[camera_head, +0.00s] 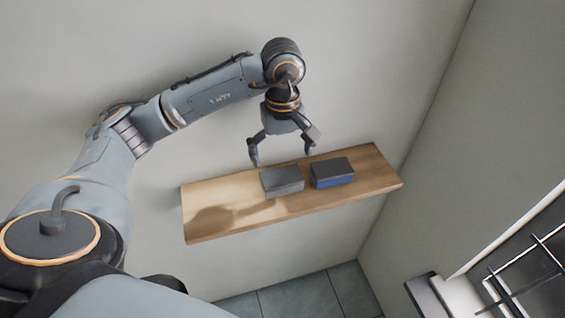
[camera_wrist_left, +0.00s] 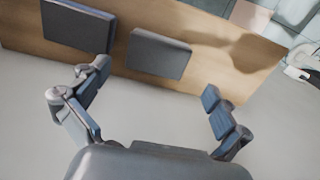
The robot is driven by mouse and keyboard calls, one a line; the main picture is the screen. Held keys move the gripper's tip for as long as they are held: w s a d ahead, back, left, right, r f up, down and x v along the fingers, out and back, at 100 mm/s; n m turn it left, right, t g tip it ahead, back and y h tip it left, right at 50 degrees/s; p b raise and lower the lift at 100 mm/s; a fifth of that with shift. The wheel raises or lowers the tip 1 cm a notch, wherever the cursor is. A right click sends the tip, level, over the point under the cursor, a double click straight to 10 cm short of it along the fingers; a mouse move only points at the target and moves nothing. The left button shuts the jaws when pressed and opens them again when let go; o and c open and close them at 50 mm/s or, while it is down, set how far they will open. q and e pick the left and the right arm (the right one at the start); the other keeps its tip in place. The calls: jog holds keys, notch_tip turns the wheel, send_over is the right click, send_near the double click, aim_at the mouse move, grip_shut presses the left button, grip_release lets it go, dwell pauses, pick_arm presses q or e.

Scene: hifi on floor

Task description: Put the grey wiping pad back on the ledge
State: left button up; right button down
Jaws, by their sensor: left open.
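The grey wiping pad (camera_head: 283,181) lies flat on the wooden ledge (camera_head: 228,213), left of a dark-topped blue pad (camera_head: 332,174). In the left wrist view the grey pad (camera_wrist_left: 158,54) lies on the ledge (camera_wrist_left: 215,72) beyond my fingers, and the other pad (camera_wrist_left: 78,25) is at the upper left. My left gripper (camera_head: 281,158) is open and empty, above and behind the pads on the wall side. Its spread fingers also show in the left wrist view (camera_wrist_left: 150,108), apart from the grey pad. My right gripper is in neither view.
The ledge is fixed along a plain wall, and its left part is bare apart from a shadow. A side wall (camera_head: 450,130) stands close to its right end. A dark rack with bars (camera_head: 530,275) is at the lower right. Tiled floor (camera_head: 300,297) shows below.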

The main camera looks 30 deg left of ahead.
pick_arm(q)
notch_tip(320, 180, up, 3)
jog(key=shift+r+p, duration=0.15)
jog(key=shift+p, duration=0.3)
